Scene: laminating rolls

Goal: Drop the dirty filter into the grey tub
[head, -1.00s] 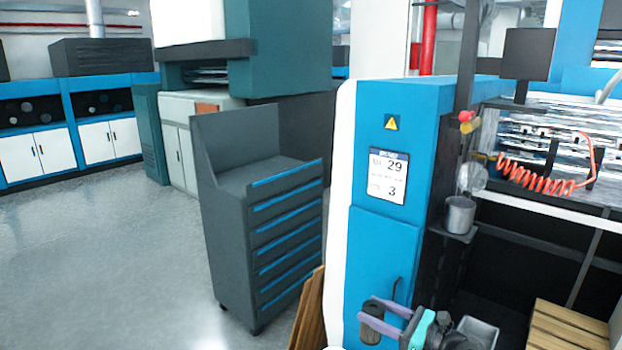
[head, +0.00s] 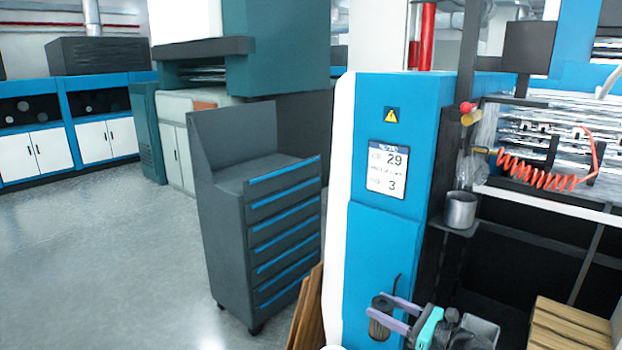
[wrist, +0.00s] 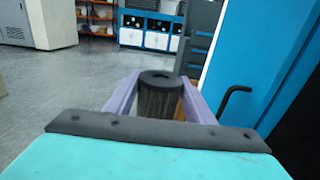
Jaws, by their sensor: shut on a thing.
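My gripper (head: 381,308) is low in the head view, in front of the blue machine cabinet. Its pale purple fingers are closed on the dirty filter (head: 379,325), a dark, ribbed cylinder held upright. The wrist view shows the filter (wrist: 158,98) between the two fingers, its round dark top with a small central hole facing up. A grey open-looking container (head: 484,331), possibly the grey tub, stands low behind my wrist and to the right of the filter. My arm hides part of it, and I cannot see inside. The filter is apart from it.
The blue cabinet (head: 378,250) has a black handle close to the filter, seen in the wrist view (wrist: 232,98). A metal cup (head: 461,211) sits on a small shelf above. A wooden pallet (head: 568,325) is at lower right. A drawer cabinet (head: 262,225) stands left; open floor lies beyond.

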